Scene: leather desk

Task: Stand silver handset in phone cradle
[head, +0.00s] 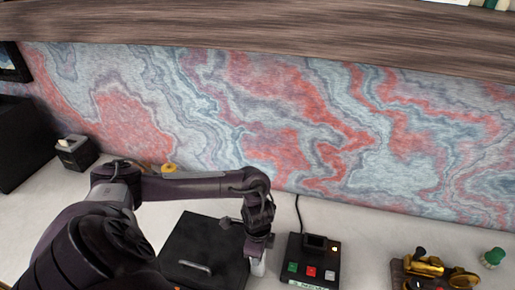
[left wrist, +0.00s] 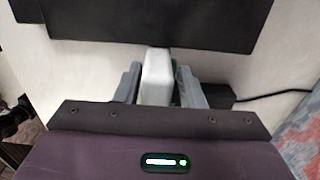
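The silver handset (head: 258,268) is upright below my left gripper (head: 259,254) in the head view. In the left wrist view the pale handset (left wrist: 158,77) stands between the two grey fingers of my left gripper (left wrist: 160,78), which look closed on its sides. The phone cradle (head: 297,252) is a black box with a raised slot, a lit orange lamp and green, red and white buttons. It sits just right of the handset. In the left wrist view part of the cradle (left wrist: 219,96) shows beside the right finger; the rest is hidden. My right gripper is not in view.
A black square pad (head: 205,240) with a silver handle lies left of the handset. A brass-coloured device (head: 432,268) and a green knob (head: 493,257) are at the right. A small dark box (head: 76,152) stands at the left. A marbled wall rises behind the desk.

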